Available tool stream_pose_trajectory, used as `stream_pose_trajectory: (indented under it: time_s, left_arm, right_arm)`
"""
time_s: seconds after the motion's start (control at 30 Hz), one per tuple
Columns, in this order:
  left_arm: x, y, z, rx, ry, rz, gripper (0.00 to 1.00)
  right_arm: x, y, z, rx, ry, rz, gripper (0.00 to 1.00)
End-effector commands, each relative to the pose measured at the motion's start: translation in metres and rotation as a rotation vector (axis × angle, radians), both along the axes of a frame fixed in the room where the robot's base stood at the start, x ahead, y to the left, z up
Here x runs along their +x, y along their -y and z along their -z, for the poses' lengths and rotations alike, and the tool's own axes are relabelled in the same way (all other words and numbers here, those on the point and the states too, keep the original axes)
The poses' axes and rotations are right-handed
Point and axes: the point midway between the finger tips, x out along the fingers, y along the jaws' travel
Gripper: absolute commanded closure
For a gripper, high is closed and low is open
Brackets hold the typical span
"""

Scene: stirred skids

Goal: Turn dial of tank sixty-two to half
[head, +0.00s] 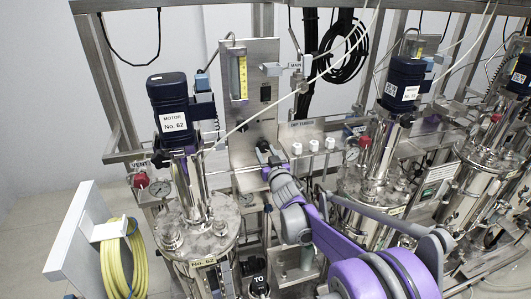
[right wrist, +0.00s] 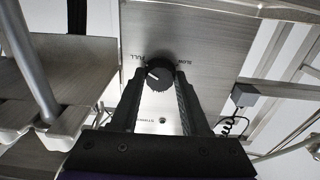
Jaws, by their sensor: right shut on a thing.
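Tank sixty-two (head: 205,235) is the steel vessel at the left in the head view, with a "No. 62" plate. Its dark blue motor (head: 170,105), labelled No. 62, stands above it. Beside it is an upright steel panel (head: 245,130). My right gripper (head: 263,148) reaches the lower part of this panel; the dial there is hidden in the head view. In the right wrist view the black round dial (right wrist: 158,79) sits between the fingers of my right gripper (right wrist: 158,90), which are shut on its sides. Its white mark points left and slightly up, near the word FULL. My left gripper is not in view.
A yellow hose (head: 118,265) hangs on a grey panel at the left. A gauge tube (head: 239,78) and a white cable are near the upper panel. White caps (head: 313,146) stand right of the gripper. More tanks stand at the right.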

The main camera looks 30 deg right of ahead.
Motion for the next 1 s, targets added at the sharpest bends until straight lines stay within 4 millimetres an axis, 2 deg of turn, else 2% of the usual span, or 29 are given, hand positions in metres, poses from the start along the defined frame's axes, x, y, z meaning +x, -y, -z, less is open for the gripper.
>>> stream_pose_trajectory:
  time_s: [0.37, 1.0]
  left_arm:
    - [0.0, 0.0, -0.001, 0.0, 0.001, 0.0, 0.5]
    - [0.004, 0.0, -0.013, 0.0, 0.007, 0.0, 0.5]
  right_arm:
    - [0.0, 0.0, 0.0, -0.171, -0.041, 0.0, 1.0]
    - [0.0, 0.002, -0.002, -0.753, -0.18, 0.001, 1.0]
